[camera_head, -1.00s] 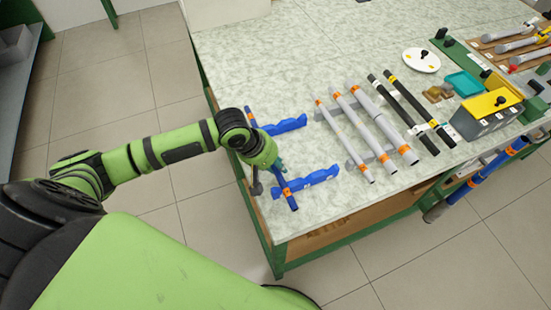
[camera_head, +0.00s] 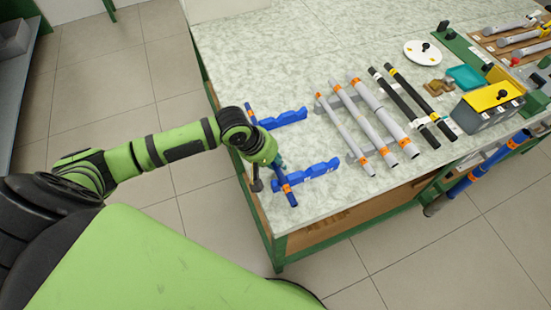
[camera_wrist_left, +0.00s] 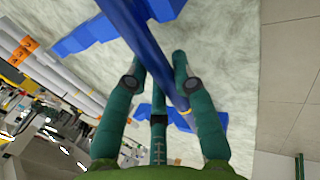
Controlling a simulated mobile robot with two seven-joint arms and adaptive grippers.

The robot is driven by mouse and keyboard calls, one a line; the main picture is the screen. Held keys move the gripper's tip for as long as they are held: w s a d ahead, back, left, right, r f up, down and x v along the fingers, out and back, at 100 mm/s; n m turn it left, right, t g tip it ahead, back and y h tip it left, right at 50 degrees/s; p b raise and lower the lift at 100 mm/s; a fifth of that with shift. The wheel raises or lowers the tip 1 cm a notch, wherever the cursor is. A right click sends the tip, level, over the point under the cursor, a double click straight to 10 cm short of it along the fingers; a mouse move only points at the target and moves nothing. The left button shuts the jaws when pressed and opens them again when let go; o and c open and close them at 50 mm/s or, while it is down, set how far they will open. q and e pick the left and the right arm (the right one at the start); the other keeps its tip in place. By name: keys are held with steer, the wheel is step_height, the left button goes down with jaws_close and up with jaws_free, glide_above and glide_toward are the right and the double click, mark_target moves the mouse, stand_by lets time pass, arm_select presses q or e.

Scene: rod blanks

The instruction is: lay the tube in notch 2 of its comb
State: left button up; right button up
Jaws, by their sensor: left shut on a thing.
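The blue tube (camera_head: 289,194) lies near the table's left edge, with an orange band near its near end. My left gripper (camera_head: 278,162) is shut on it around its middle. In the left wrist view, the tube (camera_wrist_left: 140,42) passes between the fingers of the gripper (camera_wrist_left: 160,70). The comb is two blue notched blocks, a far one (camera_head: 288,119) and a near one (camera_head: 318,171). The tube crosses the left ends of both blocks. I cannot tell whether it touches them or sits above them. My right gripper is out of view.
Grey tubes with orange bands (camera_head: 377,118) lie on a grey rack right of the blue comb. Black rods (camera_head: 405,104), a white disc (camera_head: 422,54) and a yellow-topped grey box (camera_head: 490,108) are farther right. The table's left edge is close to the tube.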

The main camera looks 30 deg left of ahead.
arm_select(q)
steer(key=shift+f, duration=0.4)
steer(key=o, duration=0.9)
steer(key=shift+o, duration=0.2)
steer(key=v, duration=1.2)
